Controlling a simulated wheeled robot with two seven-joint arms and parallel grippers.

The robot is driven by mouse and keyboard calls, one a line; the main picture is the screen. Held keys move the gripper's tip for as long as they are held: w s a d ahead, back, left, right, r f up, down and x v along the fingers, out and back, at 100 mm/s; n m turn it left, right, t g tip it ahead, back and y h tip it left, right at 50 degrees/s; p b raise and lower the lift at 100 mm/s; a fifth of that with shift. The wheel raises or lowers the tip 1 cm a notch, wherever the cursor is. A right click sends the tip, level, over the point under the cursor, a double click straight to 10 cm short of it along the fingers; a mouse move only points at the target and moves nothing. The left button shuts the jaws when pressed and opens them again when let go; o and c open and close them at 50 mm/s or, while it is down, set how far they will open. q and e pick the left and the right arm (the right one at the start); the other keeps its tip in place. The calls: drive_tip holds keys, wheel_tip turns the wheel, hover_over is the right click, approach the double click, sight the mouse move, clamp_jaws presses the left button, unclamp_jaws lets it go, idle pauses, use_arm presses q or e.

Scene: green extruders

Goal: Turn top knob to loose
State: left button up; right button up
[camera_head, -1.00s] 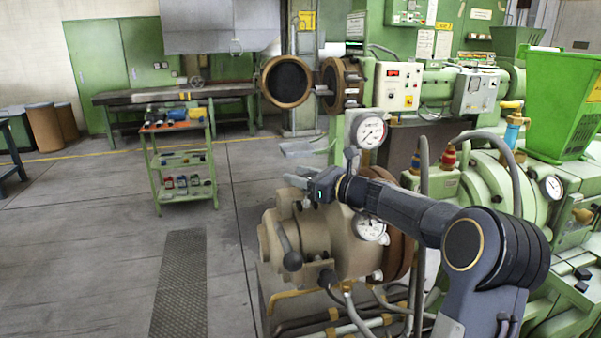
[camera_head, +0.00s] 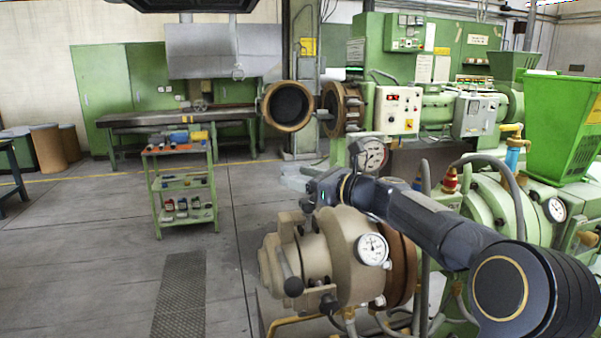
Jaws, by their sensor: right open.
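The tan extruder head (camera_head: 345,250) stands right of centre, with dark ball-ended levers on its front. One dark knob (camera_head: 293,287) hangs at the left of its face, and another (camera_head: 328,304) sits lower. My right gripper (camera_head: 313,195) is open, above the upper left of the tan head. My right wrist and forearm hide part of the head's top. I cannot tell whether the gripper touches anything. My left gripper is out of view.
A round gauge (camera_head: 373,249) is on the head's side. Green machines (camera_head: 430,50) and a green hopper (camera_head: 572,120) fill the right. A green trolley (camera_head: 186,190) with tools stands left. Pipes and hoses run below the head.

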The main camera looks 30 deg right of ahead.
drive_tip(key=s+a+r+b, duration=0.1)
drive_tip(key=s+a+r, duration=0.4)
drive_tip(key=s, duration=0.4)
drive_tip(key=shift+a+r, duration=0.15)
drive_tip(key=shift+r, duration=0.3)
